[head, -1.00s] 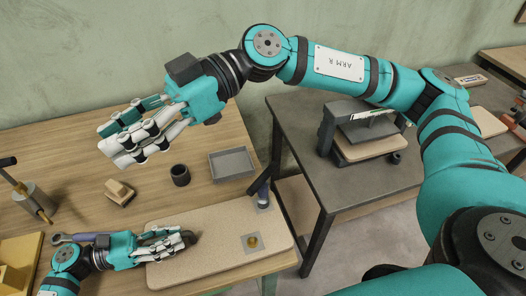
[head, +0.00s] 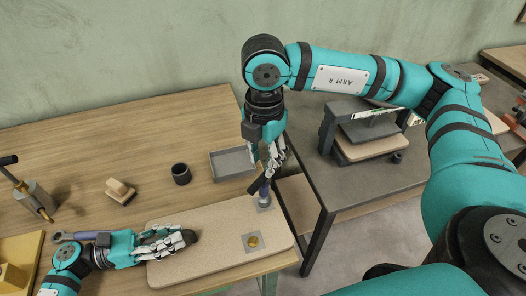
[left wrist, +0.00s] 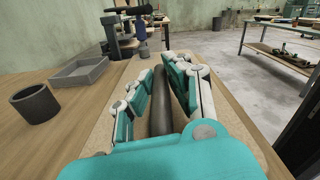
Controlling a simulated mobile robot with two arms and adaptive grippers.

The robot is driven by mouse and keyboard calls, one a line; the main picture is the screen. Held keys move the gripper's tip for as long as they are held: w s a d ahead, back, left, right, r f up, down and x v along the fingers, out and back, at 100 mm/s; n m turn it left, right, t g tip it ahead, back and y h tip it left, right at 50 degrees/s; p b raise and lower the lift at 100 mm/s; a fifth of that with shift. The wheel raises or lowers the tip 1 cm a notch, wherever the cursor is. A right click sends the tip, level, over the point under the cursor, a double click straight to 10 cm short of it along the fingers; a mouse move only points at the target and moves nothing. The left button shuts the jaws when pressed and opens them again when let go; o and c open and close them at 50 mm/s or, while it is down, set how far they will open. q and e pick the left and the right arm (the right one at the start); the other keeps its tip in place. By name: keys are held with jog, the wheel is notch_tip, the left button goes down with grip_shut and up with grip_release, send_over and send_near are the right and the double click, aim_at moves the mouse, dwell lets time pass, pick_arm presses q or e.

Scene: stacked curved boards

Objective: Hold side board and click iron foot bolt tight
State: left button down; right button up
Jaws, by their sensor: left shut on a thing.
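The tan board (head: 215,262) with rounded corners lies flat along the table's front edge. A second grey plate with a brass disc (head: 253,241) sits nearer on the board.
A grey tray (head: 232,162), a dark cup (head: 181,174) and a wooden brush-like block (head: 120,191) stand behind the board. A ring-ended tool (head: 62,236) lies by my left arm. A dark table (head: 335,185) with a clamp-like press (head: 355,130) stands at right, across a gap.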

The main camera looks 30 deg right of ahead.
jog(key=shift+f, duration=2.75)
jog(key=shift+c, duration=0.2)
grip_shut()
